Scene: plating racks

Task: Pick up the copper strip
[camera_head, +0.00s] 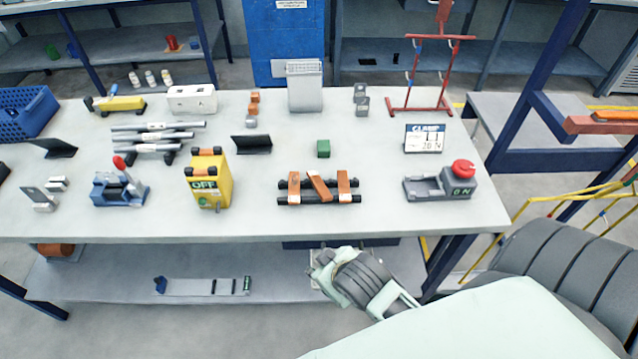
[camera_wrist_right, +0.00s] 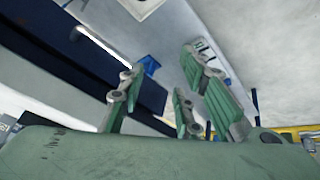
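Three orange-brown copper strips lie on a low rack with dark bars (camera_head: 319,199) near the front middle of the table: a left strip (camera_head: 294,186), a tilted middle strip (camera_head: 320,187) and a right strip (camera_head: 344,186). My right arm's end shows in the head view in front of the table's front edge, apart from the strips. Its fingers are not clear there. In the right wrist view my right gripper (camera_wrist_right: 160,85) has its green fingers spread with nothing between them. No copper strip can be made out in that view. My left gripper is not in view.
A yellow OFF box (camera_head: 208,180) stands left of the rack, and a grey base with a red button (camera_head: 440,184) stands right. A red stand (camera_head: 432,70) rises at the back right. The table front (camera_head: 250,222) is bare.

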